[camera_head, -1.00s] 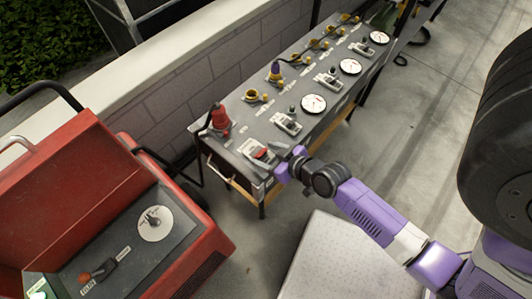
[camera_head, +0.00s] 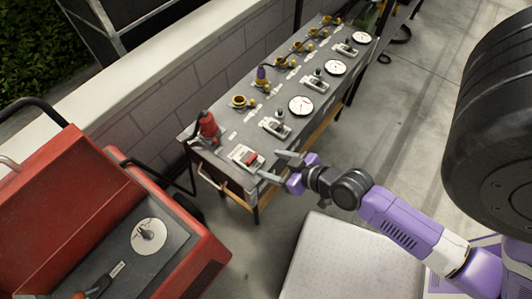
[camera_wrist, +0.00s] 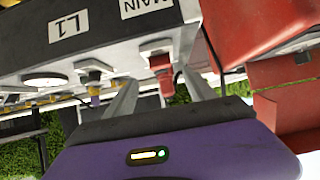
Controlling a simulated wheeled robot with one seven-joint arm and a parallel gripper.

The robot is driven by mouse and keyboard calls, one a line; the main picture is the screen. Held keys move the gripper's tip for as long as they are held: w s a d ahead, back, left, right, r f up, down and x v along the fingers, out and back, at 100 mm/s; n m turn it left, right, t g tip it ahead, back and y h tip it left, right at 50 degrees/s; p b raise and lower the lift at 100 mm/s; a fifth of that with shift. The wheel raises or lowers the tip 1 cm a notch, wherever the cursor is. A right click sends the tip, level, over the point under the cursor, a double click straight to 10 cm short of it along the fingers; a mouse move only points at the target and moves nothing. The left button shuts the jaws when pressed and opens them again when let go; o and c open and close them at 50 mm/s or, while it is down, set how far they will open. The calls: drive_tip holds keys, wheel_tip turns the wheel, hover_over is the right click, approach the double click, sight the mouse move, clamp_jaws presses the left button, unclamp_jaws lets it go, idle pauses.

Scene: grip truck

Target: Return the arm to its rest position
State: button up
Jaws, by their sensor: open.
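My purple arm reaches in from the lower right of the head view. My gripper (camera_head: 276,168) is open and empty, beside the near corner of the grey control bench (camera_head: 224,160). A red switch (camera_head: 252,158) on a white plate lies on the bench top just left of the fingers. In the wrist view the two grey fingers of my gripper (camera_wrist: 160,98) are spread apart, with the red switch (camera_wrist: 162,72) seen beyond them. I cannot tell from these views whether a finger touches the bench.
A red machine (camera_head: 80,215) stands at the left. Gauges (camera_head: 301,106), levers and a red plug (camera_head: 208,128) line the bench. A pale platform (camera_head: 335,262) lies below my arm. Open concrete floor (camera_head: 410,110) is at the right.

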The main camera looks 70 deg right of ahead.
idle(0.3)
drive_tip(key=a+r+t, duration=0.3)
drive_tip(key=a+r, duration=0.2)
drive_tip(key=r, duration=0.6)
drive_tip(key=s+a+r+n+y, duration=0.3)
drive_tip(key=s+a+r, duration=0.3)
drive_tip(key=a, duration=0.4)
drive_tip(key=shift+s+a+r+t, duration=0.3)
drive_tip(key=shift+s+r+t, duration=0.1)
drive_tip(key=shift+s, duration=0.25)
